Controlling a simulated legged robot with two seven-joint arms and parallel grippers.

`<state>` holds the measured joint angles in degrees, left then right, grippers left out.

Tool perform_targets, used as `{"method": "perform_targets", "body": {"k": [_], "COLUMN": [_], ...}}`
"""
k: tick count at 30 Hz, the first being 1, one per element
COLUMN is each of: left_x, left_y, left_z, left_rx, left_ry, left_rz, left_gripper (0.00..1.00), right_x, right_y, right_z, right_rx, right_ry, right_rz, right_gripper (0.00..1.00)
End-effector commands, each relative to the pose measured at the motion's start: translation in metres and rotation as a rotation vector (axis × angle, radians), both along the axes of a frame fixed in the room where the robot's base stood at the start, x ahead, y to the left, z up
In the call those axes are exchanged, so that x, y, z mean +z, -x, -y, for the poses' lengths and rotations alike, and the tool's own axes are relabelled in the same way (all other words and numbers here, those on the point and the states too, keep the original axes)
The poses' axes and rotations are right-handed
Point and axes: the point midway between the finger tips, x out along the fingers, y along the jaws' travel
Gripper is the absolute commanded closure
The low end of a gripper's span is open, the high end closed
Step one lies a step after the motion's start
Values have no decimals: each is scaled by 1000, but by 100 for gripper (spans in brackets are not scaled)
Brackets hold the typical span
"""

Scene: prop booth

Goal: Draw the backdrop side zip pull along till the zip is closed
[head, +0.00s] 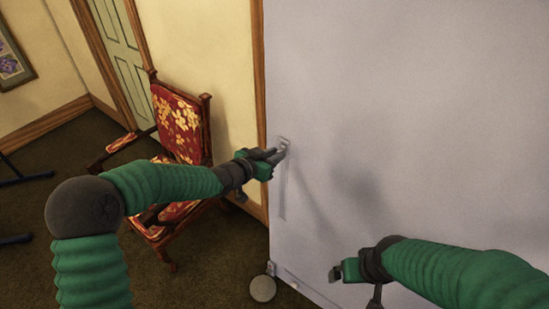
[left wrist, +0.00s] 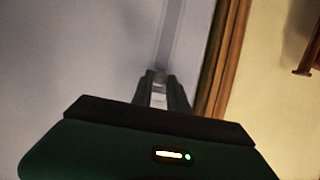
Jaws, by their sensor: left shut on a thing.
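The backdrop (head: 420,100) is a large pale lavender panel filling the right of the head view. A narrow grey zip track (head: 283,198) runs up and down near its left edge. The track also shows in the left wrist view (left wrist: 170,38), leading away from the fingers. My left gripper (head: 279,156) is at the upper end of the track, shut on the small grey zip pull (left wrist: 159,76). The fingers hide most of the pull. My right gripper (head: 338,272) is low in front of the backdrop, apart from the track; its finger gap is unclear.
A red floral armchair (head: 178,120) stands left of the backdrop, behind my left arm. A wooden trim post (head: 259,90) runs beside the backdrop's edge. A round grey disc (head: 262,288) is at the backdrop's lower corner. Dark carpet (head: 205,275) is open at lower left.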

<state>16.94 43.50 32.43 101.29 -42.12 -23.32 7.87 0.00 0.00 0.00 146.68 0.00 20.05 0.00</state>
Motion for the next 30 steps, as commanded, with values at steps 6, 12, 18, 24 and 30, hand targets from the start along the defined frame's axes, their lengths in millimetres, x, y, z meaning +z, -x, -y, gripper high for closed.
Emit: {"method": "perform_targets", "body": {"k": [6,12,18,24,30], "left_x": [7,7,6,7,9], "left_y": [0,0,0,1,4], "left_z": [-1,-1,-1,0,-3], "left_rx": [1,1,1,0,1], "left_ry": [-1,-1,-1,-1,-2], "left_rz": [-2,-1,-1,-2,0], "left_gripper": [100,100,65,59,59], "right_x": [6,5,5,5,4], "right_y": [0,0,0,0,0], "right_z": [0,0,0,0,0], "right_rx": [0,0,0,0,0], "right_ry": [0,0,0,0,0], "right_rz": [0,0,0,0,0], "right_gripper": [2,2,2,2,2]}}
